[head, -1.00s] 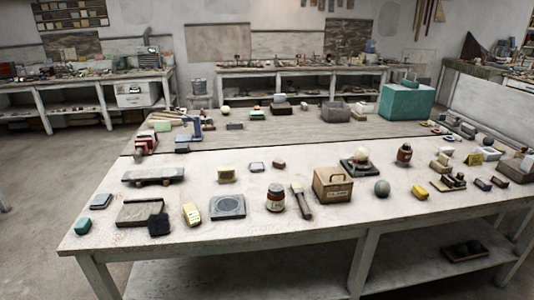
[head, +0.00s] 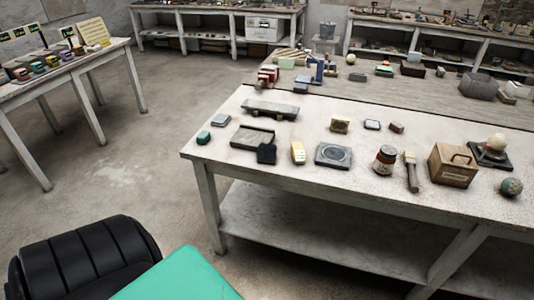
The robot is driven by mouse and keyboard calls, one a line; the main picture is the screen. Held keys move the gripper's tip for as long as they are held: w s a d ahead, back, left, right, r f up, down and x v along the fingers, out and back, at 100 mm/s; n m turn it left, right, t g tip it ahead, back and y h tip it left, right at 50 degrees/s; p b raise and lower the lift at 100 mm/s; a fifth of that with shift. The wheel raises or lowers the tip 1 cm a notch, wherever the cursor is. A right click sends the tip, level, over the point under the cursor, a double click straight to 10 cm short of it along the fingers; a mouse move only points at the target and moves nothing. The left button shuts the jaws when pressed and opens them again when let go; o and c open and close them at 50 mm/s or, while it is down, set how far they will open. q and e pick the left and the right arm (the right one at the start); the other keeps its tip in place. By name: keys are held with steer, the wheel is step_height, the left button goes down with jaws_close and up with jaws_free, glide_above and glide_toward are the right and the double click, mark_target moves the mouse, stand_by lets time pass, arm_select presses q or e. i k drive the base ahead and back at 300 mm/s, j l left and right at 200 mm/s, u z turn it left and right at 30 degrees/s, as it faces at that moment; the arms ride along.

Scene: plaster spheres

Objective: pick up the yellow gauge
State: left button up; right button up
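Neither of my grippers shows in the head view.
A jar (head: 385,160), a brush (head: 411,172) and a wooden box (head: 453,165) stand to the right. A grey tray (head: 252,137) lies to the left. Another table (head: 100,65) with coloured items stands at far left. The floor (head: 140,165) between the tables is clear.

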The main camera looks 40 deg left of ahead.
mark_target(299, 156)
steer(key=u, duration=1.4)
steer(key=i+z, duration=0.15)
steer(key=i, duration=0.2)
